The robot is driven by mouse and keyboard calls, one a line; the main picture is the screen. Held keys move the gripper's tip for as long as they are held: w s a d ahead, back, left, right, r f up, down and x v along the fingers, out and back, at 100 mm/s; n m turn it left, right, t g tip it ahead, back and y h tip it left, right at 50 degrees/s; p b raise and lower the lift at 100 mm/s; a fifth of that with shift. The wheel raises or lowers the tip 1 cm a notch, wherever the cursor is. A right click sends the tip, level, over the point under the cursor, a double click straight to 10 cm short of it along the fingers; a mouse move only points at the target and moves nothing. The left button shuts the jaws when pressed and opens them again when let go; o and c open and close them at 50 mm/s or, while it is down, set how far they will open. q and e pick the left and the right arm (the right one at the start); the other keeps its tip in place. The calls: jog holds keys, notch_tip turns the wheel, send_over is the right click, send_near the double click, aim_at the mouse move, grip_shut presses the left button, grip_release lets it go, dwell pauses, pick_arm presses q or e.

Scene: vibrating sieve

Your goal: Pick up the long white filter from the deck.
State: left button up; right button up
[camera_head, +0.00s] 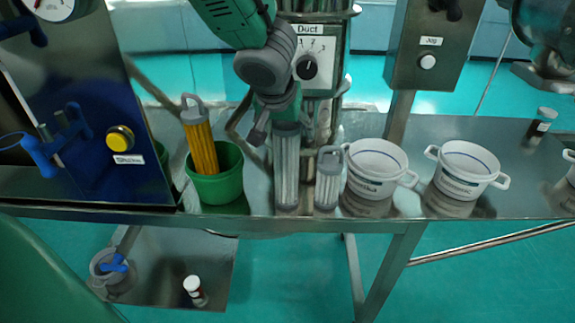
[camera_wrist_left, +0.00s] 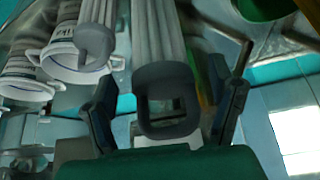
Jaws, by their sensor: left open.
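The long white filter (camera_head: 287,178) stands upright on the metal deck, with ribbed sides. My left gripper (camera_head: 281,118) is above it at its top end and hides its handle in the head view. In the left wrist view, the filter's dark grey loop handle (camera_wrist_left: 165,98) lies between the two spread fingers of the left gripper (camera_wrist_left: 170,98). The jaws are open, and I see a gap beside the handle on each side. A shorter white filter (camera_head: 328,182) stands close on the right; its grey handle also shows in the wrist view (camera_wrist_left: 94,42). My right gripper is not in view.
A green bucket (camera_head: 228,185) holding a yellow filter (camera_head: 201,148) stands left of the long filter. Two white pots (camera_head: 377,165) (camera_head: 466,172) stand to the right. A post with a gauge or duct panel (camera_head: 312,55) rises behind. A control box (camera_head: 110,150) is at the left.

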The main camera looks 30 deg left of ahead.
pick_arm(q)
jog(key=x, duration=0.3)
jog(key=shift+a+r, duration=0.1)
jog(key=shift+a, duration=0.1)
jog(key=shift+r, duration=0.1)
jog(key=shift+s+d, duration=0.1)
jog(key=shift+d, duration=0.05)
jog(key=c, duration=0.6)
jog(key=shift+d, duration=0.15)
jog(key=c, duration=1.2)
